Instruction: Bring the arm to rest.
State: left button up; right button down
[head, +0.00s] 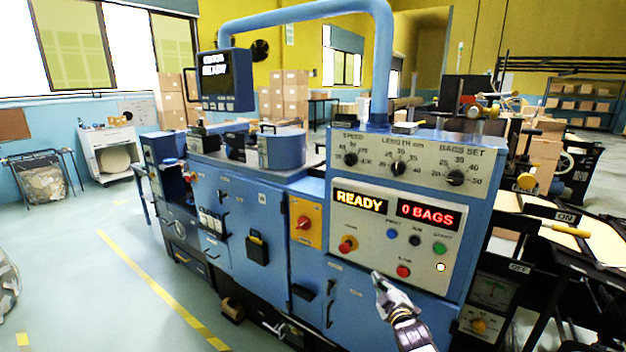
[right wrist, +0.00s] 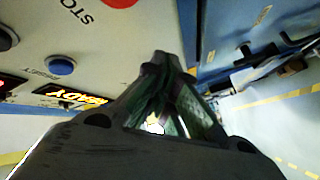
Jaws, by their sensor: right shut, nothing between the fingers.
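My right gripper (head: 378,280) is shut and empty in the head view, in front of the lower part of the machine's control panel (head: 345,270). It is below and left of the red stop button (head: 403,271). In the right wrist view the gripper's closed fingers (right wrist: 163,62) point at the machine, with the red button (right wrist: 118,2) and a blue button (right wrist: 61,66) beside them. Whether the fingertips touch the panel cannot be told. The panel's displays (head: 393,209) read READY and 0 BAGS. My left gripper is not in view.
The blue machine (head: 240,240) fills the middle, with a red rotary switch (head: 304,223) and a small screen (head: 222,80) on it. A side unit with a lever (head: 565,230) stands at the right.

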jog(key=s+d+f+m+g+h, duration=0.1)
jog(key=s+f+m+g, duration=0.15)
jog(key=f, duration=0.85)
jog(key=s+d+f+m+g, duration=0.2)
jog(key=s+f+m, duration=0.15)
jog(key=f, duration=0.65)
jog(key=s+d+f+m+g+h, duration=0.15)
jog(key=s+f, duration=0.25)
jog(key=f, duration=0.7)
jog(key=s+f+m+g, duration=0.2)
jog(key=s+f+g, duration=0.1)
jog(key=s+f, duration=0.75)
jog(key=s+d+f+g, duration=0.1)
jog(key=s+f+g, duration=0.1)
jog(key=s+f, duration=0.7)
jog(key=s+d+f+g, duration=0.15)
jog(key=s+f, duration=0.45)
jog(key=s, duration=0.7)
jog(key=s+a+f+g, duration=0.1)
jog(key=s+f+g, duration=0.1)
jog(key=s, duration=1)
jog(key=s+a+f+g, duration=0.1)
jog(key=s+f+g, duration=0.1)
jog(key=s, duration=0.9)
jog(key=shift+s+a+f, duration=0.15)
jog(key=shift+s+a, duration=0.1)
jog(key=shift+s, duration=0.15)
